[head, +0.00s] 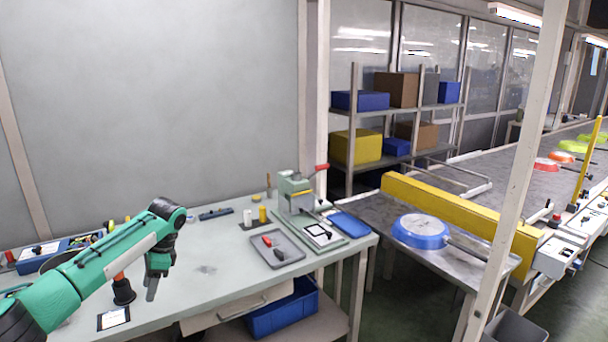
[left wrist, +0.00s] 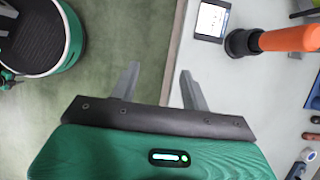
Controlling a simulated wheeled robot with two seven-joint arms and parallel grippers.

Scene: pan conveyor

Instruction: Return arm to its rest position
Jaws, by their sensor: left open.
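My left arm comes in from the left in the head view, green with black joints, reaching over the workbench (head: 215,281). My left gripper (head: 152,286) hangs fingers-down above the bench near its front edge. In the left wrist view the left gripper (left wrist: 157,85) has its two grey fingers apart with nothing between them. Below it are the bench edge and the green floor. My right gripper is in neither view.
Near the gripper stand an orange-handled tool (left wrist: 285,39) with a black base and a small white-screened device (left wrist: 211,20). A grey tray (head: 277,262) and a green press (head: 296,195) stand farther right. A blue pan (head: 420,232) sits at the conveyor's end.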

